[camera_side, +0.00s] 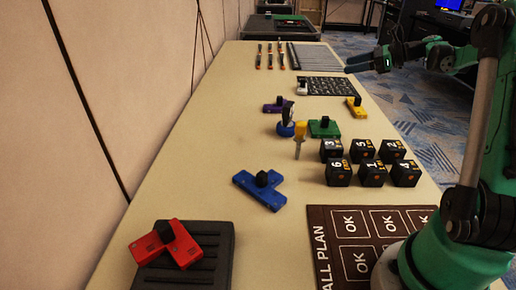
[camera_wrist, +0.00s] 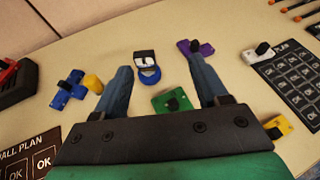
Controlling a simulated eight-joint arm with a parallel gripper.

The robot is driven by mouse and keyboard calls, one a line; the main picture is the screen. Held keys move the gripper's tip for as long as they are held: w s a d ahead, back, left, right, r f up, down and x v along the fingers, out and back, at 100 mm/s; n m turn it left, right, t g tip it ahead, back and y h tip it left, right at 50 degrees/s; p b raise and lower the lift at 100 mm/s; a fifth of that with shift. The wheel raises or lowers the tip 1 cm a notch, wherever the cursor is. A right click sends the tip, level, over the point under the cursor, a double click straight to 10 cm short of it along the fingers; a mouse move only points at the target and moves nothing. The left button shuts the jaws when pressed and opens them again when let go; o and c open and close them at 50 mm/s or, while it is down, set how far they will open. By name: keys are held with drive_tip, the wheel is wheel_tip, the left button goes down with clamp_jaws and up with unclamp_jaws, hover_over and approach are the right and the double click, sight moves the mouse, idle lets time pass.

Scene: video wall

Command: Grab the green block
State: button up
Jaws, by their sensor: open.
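The green block (camera_side: 333,131) lies flat on the table, with a black knob on its top. In the wrist view the green block (camera_wrist: 161,105) lies between my two fingers, nearer the palm than the fingertips. My gripper (camera_side: 352,63) is open and empty, held above the far right part of the table. In the wrist view my gripper (camera_wrist: 160,66) has its fingers spread wide, with the left one and the right one both clear of the block.
A blue round item (camera_side: 286,128) and a purple block (camera_side: 275,106) sit close to the green block. A yellow-topped item (camera_side: 300,131) and several black numbered cubes (camera_side: 338,172) stand nearer.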

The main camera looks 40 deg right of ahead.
drive_tip(key=m, duration=0.1)
approach(328, 118)
drive_tip(key=w, duration=0.1)
drive_tip(key=w+a+f, duration=0.1)
drive_tip(key=w, duration=0.1)
drive_tip(key=shift+w+a+f+t, duration=0.15)
drive_tip(key=shift+a+f+t, duration=0.05)
drive_tip(key=shift+f+t, duration=0.2)
drive_tip(key=shift+w+a+f, duration=0.1)
drive_tip(key=shift+w+f, duration=0.05)
drive_tip(key=shift+w, duration=0.05)
drive_tip(key=shift+x, duration=2.55)
clamp_jaws()
